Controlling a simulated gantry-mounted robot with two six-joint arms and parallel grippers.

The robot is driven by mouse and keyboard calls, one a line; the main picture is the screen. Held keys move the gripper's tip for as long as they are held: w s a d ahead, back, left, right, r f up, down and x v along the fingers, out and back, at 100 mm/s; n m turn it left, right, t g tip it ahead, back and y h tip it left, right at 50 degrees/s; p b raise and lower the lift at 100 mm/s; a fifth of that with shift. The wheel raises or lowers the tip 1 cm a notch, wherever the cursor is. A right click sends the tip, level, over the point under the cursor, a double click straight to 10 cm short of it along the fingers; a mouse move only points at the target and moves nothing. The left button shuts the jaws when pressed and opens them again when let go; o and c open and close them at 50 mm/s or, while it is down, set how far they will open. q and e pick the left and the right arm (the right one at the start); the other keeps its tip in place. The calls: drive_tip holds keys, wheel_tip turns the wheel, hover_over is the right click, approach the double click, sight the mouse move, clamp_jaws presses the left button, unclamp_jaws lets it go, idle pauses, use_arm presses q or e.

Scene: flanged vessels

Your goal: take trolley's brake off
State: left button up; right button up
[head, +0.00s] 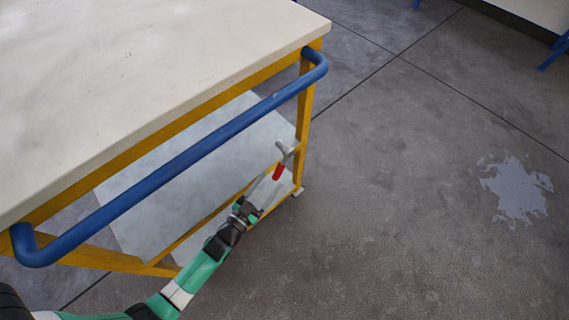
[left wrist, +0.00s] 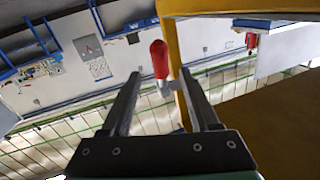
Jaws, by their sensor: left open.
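The trolley (head: 130,75) has a pale top, a yellow frame and a blue push handle (head: 180,165). A brake lever with a red grip (head: 278,172) hangs from a grey metal fitting (head: 284,148) on its right corner post. My left gripper (head: 270,184) is open just below the red grip, its fingers pointing up toward it. In the left wrist view the red grip (left wrist: 160,58) appears between the fingertips of the left gripper (left wrist: 160,76), with gaps on both sides. I cannot tell whether it lies within the fingers' reach. My right gripper is out of view.
The trolley's yellow corner post (head: 305,105) is close beside the lever, and its grey lower shelves (head: 150,220) lie left of it. The floor to the right is clear except for a pale wet-looking patch (head: 515,190).

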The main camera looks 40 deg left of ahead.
sight(284, 163)
use_arm(q)
drive_tip(key=w+b, duration=0.1)
drive_tip(key=w, duration=0.1)
drive_tip(key=w+a+b, duration=0.1)
drive_tip(key=w, duration=0.2)
drive_tip(key=w+b, duration=0.1)
drive_tip(key=w, duration=0.2)
drive_tip(key=shift+w+a, duration=0.25)
drive_tip(key=shift+w+r, duration=0.1)
drive_tip(key=shift+w, duration=0.2)
clamp_jaws()
idle(0.7)
